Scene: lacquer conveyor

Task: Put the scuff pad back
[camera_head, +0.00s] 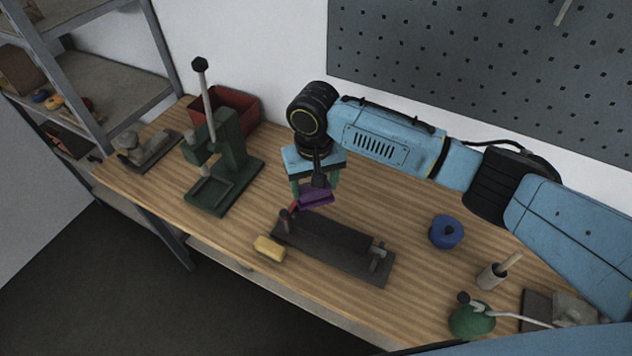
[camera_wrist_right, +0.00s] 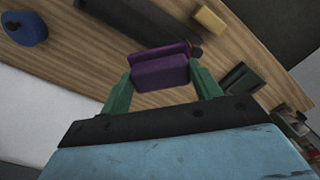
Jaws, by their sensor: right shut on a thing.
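The purple scuff pad (camera_head: 316,198) is held between the green fingers of my right gripper (camera_head: 315,186), just behind the left end of a long dark fixture (camera_head: 335,248). In the right wrist view the pad (camera_wrist_right: 160,72) spans the gap between both fingers of the gripper (camera_wrist_right: 161,84). The pad appears to be above the bench; the exact height is hard to tell. My left gripper is not in view.
A yellow block (camera_head: 269,248) lies in front of the fixture. A green press (camera_head: 222,165) and red bin (camera_head: 235,108) stand left. A blue roll (camera_head: 446,232), a handled cup (camera_head: 492,276) and a green rounded thing (camera_head: 472,321) are right. Bare wood lies between fixture and press.

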